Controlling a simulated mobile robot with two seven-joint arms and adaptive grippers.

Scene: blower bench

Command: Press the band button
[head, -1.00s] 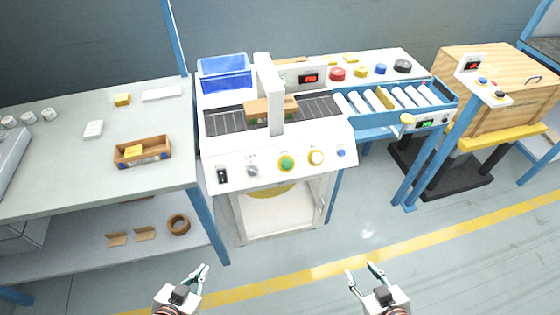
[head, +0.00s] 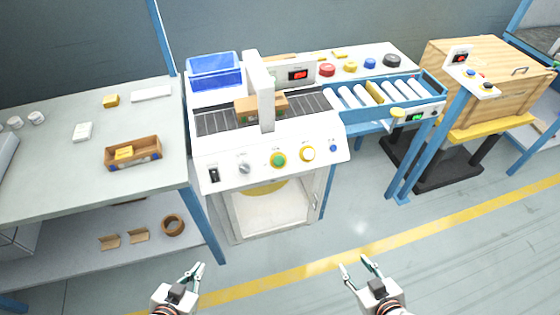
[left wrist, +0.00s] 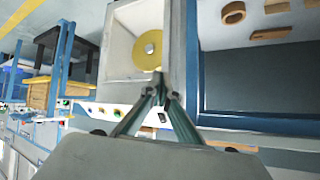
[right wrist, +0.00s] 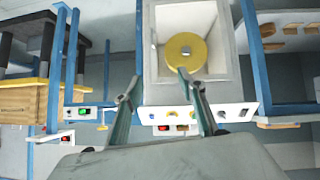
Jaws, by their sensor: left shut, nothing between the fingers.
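The white banding machine has a sloped front panel (head: 225,172). From left to right it carries a black rocker switch (head: 214,175), a grey knob (head: 244,168), a green button with a yellow ring (head: 278,160), a white button with a yellow ring (head: 307,154) and a small blue button (head: 333,148). The labels are too small to tell which is the band button. A cardboard box (head: 246,108) sits on the dark belt under the white arch. My left gripper (head: 197,266) is shut and empty, below and in front of the machine. My right gripper (head: 354,262) is open and empty, further right. Neither touches the panel.
More buttons, including a red one (head: 327,69), stand on the rear ledge. A roller conveyor (head: 376,96) with a blue frame extends right. A grey workbench (head: 60,180) with a small cardboard tray (head: 112,161) stands left. The floor before the machine is clear.

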